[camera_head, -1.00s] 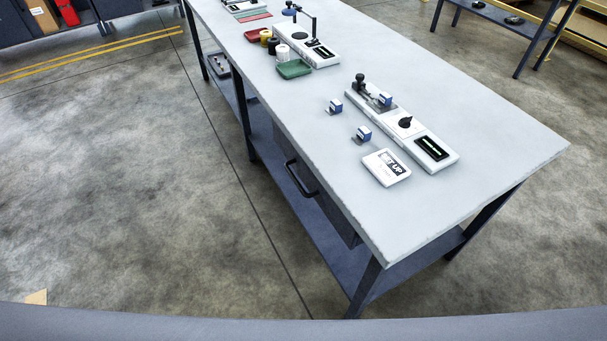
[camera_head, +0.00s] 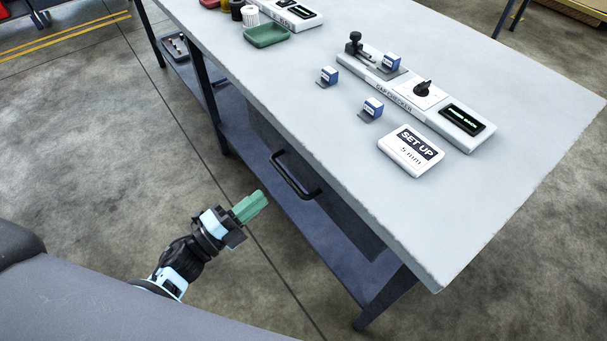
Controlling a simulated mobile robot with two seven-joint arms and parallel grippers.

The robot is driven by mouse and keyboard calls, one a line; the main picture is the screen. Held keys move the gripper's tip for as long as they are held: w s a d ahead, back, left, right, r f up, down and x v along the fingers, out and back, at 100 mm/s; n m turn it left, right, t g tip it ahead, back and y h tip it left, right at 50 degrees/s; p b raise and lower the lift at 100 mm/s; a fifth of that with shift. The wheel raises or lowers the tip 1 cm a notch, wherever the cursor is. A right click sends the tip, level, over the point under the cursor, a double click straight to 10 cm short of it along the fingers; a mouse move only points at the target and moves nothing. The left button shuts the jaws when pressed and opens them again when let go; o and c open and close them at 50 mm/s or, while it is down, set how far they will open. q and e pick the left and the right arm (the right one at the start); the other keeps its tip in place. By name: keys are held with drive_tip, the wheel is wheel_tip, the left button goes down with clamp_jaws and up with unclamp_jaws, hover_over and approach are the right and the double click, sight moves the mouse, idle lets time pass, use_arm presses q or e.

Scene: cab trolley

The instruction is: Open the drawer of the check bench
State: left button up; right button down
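The check bench (camera_head: 480,190) has a pale grey top on dark legs. Its drawer (camera_head: 345,222) is a dark front under the long near edge, mostly in shadow, and looks shut. The black bar handle (camera_head: 294,178) stands out from the drawer front. My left gripper (camera_head: 252,206), with green fingers, is to the left of and a little below the handle in the picture, apart from it, pointing up and right toward the bench. Its fingers overlap from this angle, so their gap is hidden. I see nothing held in it. My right gripper is not in view.
On the bench top are a gap checker (camera_head: 415,95), small blue-and-white blocks (camera_head: 373,108), a SET UP sign (camera_head: 411,152) and a green tray (camera_head: 266,35). A lower shelf (camera_head: 270,190) runs beneath.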

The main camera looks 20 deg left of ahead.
sight(288, 177)
use_arm(q)
drive_tip(key=shift+w+d+r+m+g+h, duration=0.2)
drive_tip(key=shift+w+d+m+g+h, duration=0.25)
drive_tip(key=shift+w+m+h, duration=0.35)
drive_tip(key=shift+p+x, duration=0.4)
drive_tip(key=shift+x, duration=3.35)
clamp_jaws()
